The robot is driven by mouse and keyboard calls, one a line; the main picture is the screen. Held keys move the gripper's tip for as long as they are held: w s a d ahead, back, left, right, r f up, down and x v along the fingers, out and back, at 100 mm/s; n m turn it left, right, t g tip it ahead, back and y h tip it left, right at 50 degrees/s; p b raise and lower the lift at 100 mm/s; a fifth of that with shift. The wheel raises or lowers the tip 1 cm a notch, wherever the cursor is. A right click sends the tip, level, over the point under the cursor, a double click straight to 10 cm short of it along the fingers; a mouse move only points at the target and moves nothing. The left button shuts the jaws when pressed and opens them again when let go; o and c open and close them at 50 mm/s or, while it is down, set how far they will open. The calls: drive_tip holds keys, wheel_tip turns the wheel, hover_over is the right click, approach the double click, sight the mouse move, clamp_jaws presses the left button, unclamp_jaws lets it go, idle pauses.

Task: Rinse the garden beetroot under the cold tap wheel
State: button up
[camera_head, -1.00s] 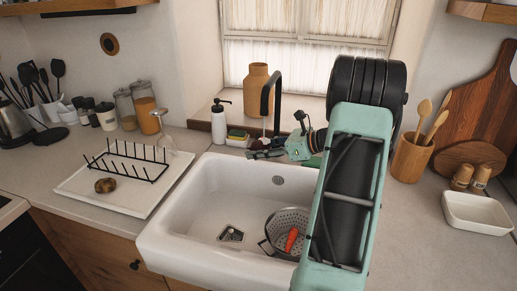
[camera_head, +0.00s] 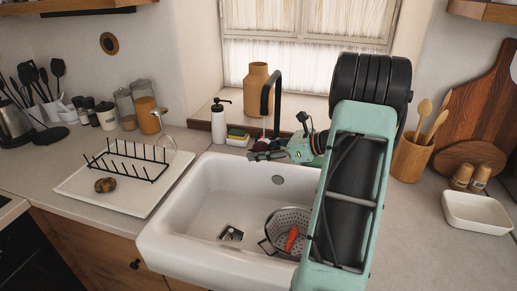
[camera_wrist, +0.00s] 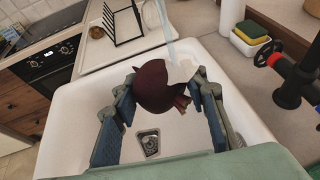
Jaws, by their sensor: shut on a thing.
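The beetroot (camera_wrist: 158,88), dark red and round with a stubby stem end, is held between the two fingers of my gripper (camera_wrist: 166,82) above the white sink (camera_wrist: 75,130). A pale, see-through stream (camera_wrist: 163,22) that looks like water comes down onto its top, with a whitish patch beside it. In the head view my gripper (camera_head: 268,155) is by the sink's back edge, just below the black tap (camera_head: 269,100); the beetroot is a small dark spot there.
A colander (camera_head: 284,222) with a carrot (camera_head: 291,239) stands in the sink. A drying rack (camera_head: 125,162) on a white tray, with a brown round item (camera_head: 105,185), is left. Sponges (camera_head: 237,137) and a soap bottle (camera_head: 220,122) stand behind the sink.

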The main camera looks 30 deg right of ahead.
drive_tip(key=s+a, duration=0.2)
drive_tip(key=a, duration=0.4)
drive_tip(key=shift+s+a+b, duration=0.4)
drive_tip(key=shift+r, duration=0.1)
idle(1.1)
drive_tip(key=s+a+r+p, duration=0.2)
drive_tip(key=a+r, duration=0.2)
drive_tip(key=shift+a, duration=0.3)
drive_tip(key=shift+f+p, duration=0.1)
drive_tip(key=shift+p, duration=0.2)
